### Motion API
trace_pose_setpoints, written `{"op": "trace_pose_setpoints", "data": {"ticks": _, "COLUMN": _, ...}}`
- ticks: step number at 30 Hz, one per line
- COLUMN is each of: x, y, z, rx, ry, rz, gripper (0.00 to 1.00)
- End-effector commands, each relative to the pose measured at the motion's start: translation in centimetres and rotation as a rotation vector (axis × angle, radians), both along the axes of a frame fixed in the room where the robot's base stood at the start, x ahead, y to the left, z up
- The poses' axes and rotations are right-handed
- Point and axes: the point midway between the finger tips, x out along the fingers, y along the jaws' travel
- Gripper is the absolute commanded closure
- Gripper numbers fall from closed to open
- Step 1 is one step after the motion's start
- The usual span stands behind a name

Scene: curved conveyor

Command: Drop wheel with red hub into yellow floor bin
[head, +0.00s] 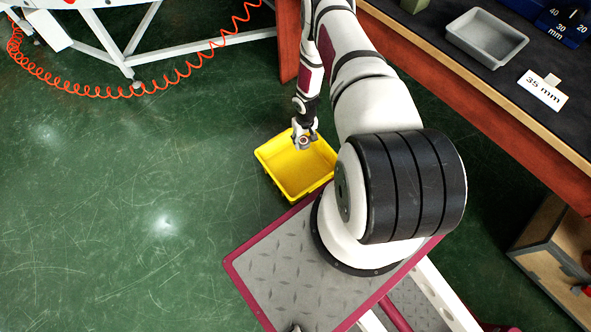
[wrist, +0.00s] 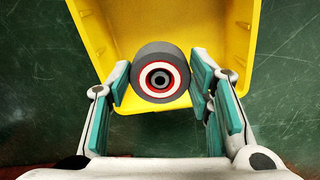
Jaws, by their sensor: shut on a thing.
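The wheel with the red hub (wrist: 160,78) is held between the teal pads of my gripper (wrist: 160,88) in the wrist view. It has a dark grey tyre, a white ring and a red ring around a dark centre. In the head view my gripper (head: 304,138) is above the far part of the yellow floor bin (head: 271,175). The bin stands upright on the green floor and looks empty where its inside shows. In the wrist view the wheel overlaps the near edge of the bin (wrist: 245,45). The exact height above it cannot be told.
A workbench (head: 455,60) with a grey tray (head: 487,38) and a "35 mm" sign (head: 542,90) runs along the right. A white frame (head: 110,50) and an orange coiled hose (head: 95,93) are at the upper left. The green floor on the left is clear.

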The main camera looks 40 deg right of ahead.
Motion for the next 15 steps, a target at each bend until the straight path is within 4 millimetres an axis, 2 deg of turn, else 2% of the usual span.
{"op": "trace_pose_setpoints", "data": {"ticks": 5, "x": 0.0, "y": 0.0, "z": -1.2, "rx": 0.000, "ry": 0.000, "rz": 0.000, "gripper": 0.82}}
{"op": "trace_pose_setpoints", "data": {"ticks": 15, "x": 0.0, "y": 0.0, "z": -4.9, "rx": 0.000, "ry": 0.000, "rz": 0.000, "gripper": 0.82}}
